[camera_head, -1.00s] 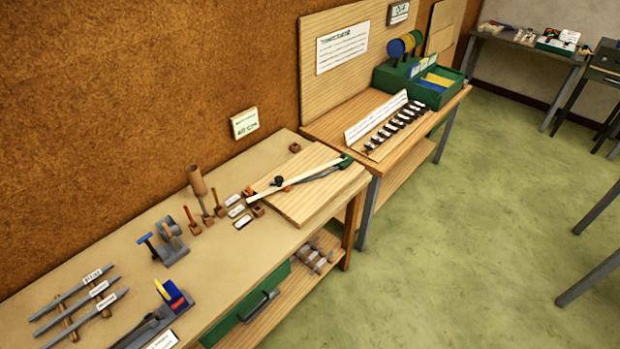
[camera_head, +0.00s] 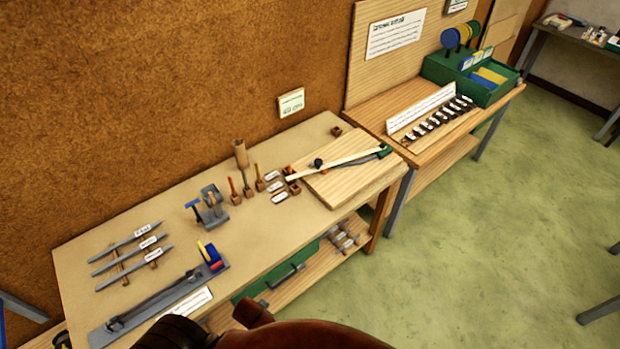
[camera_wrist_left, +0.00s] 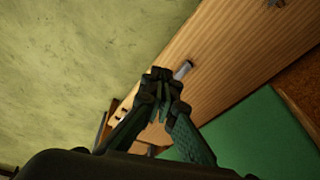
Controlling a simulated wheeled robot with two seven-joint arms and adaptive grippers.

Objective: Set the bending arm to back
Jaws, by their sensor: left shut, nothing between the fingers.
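A long grey bar tool (camera_head: 150,303) lies along the front left of the near bench, with a pivot-like knob at its left end. A blue, red and yellow block (camera_head: 211,256) is at its right end. On a wooden board (camera_head: 345,191) at the bench's right lies a pale strip with a dark, green-ended lever (camera_head: 372,155). I cannot tell for certain which is the bending arm. My left gripper (camera_wrist_left: 163,76) is shut and empty in the left wrist view, close to a small grey rod (camera_wrist_left: 183,69) against a wooden surface. My right gripper is not in view.
The bench (camera_head: 110,220) also holds grey bars on wooden rests (camera_head: 135,256), a small grey vice-like tool (camera_head: 211,207) and upright handles. A green drawer (camera_head: 262,283) with a handle is below. A second bench (camera_head: 375,108) stands at right. The green floor (camera_head: 450,220) is clear.

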